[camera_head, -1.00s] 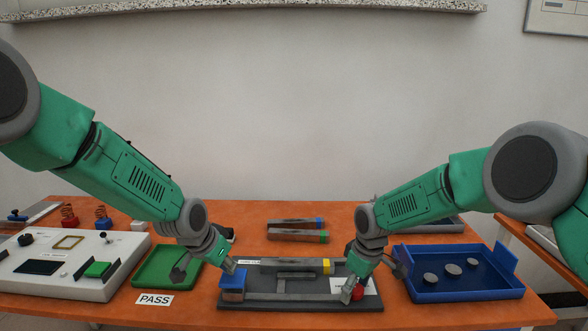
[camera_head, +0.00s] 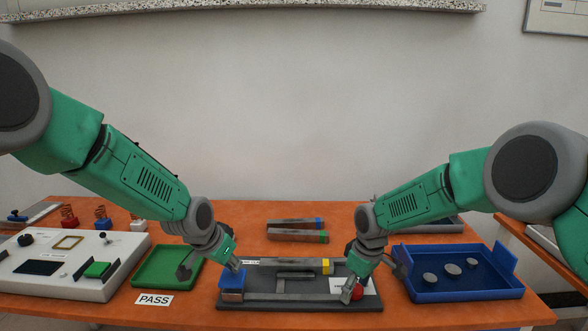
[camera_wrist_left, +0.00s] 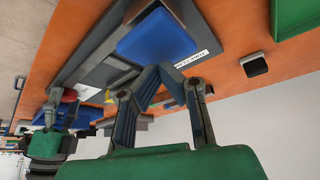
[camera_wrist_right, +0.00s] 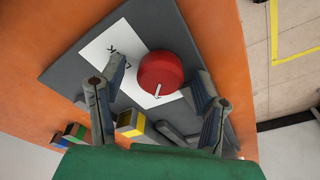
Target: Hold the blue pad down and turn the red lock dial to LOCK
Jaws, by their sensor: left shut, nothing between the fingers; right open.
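The blue pad (camera_head: 231,277) is on the left end of the grey fixture (camera_head: 300,302). My left gripper (camera_head: 239,266) is shut and empty at the pad's back right edge. In the left wrist view its closed tips (camera_wrist_left: 152,70) lie beside the blue pad (camera_wrist_left: 157,38); contact cannot be told. The red dial (camera_head: 358,292) is at the fixture's right end, on a white label reading LOCK (camera_wrist_right: 117,60). My right gripper (camera_head: 350,292) is open around the dial. In the right wrist view the red dial (camera_wrist_right: 160,70) sits between its fingers, its white pointer mark away from LOCK.
A green tray (camera_head: 143,279) and a white panel (camera_head: 60,287) stand left of the fixture. A blue tray (camera_head: 456,291) with dark discs is to the right. Two bars (camera_head: 297,230) lie behind the fixture. A PASS sign (camera_head: 155,300) is at front left.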

